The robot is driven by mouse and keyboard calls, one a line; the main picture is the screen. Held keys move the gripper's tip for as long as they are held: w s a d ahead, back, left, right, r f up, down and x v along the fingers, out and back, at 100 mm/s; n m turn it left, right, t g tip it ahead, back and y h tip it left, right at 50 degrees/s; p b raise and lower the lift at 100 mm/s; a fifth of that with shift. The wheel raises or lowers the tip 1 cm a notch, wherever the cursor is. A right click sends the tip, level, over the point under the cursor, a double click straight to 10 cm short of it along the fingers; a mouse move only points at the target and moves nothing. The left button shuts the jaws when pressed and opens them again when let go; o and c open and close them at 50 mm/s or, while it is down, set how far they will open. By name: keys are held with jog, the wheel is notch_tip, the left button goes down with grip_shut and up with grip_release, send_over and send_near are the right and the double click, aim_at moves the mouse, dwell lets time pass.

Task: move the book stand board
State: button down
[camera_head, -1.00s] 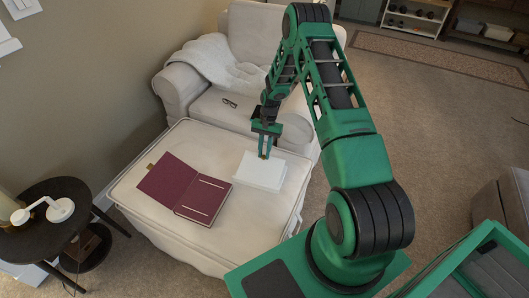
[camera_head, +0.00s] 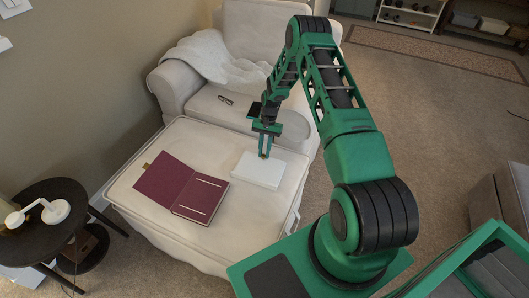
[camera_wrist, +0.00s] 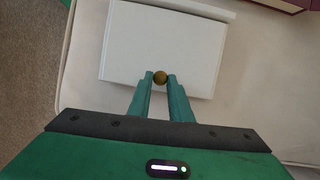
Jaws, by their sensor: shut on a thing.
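The white rectangular board (camera_head: 255,174) lies on the cream ottoman (camera_head: 222,222), right of the open maroon book (camera_head: 183,188). In the wrist view the board (camera_wrist: 200,42) fills the upper middle, with a small round brass knob (camera_wrist: 160,77) near its close edge. My gripper (camera_head: 264,154) points down at the board's far side. In the wrist view my gripper (camera_wrist: 160,82) has its two green fingers shut on the knob, one on each side. A pale strip shows along the board's far edge; I cannot tell whether it is a separate part underneath.
A cream armchair (camera_head: 245,52) with a knitted throw (camera_head: 205,58) and eyeglasses (camera_head: 225,100) stands behind the ottoman. A round black side table (camera_head: 40,205) with a white lamp is at left. The ottoman's front is clear.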

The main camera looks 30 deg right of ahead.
jog(key=shift+f, duration=0.1)
jog(key=c, duration=1.6)
grip_release()
jog(key=shift+w, duration=0.1)
jog(key=v, duration=1)
jog(key=shift+d+r, duration=0.15)
jog(key=shift+r, duration=0.15)
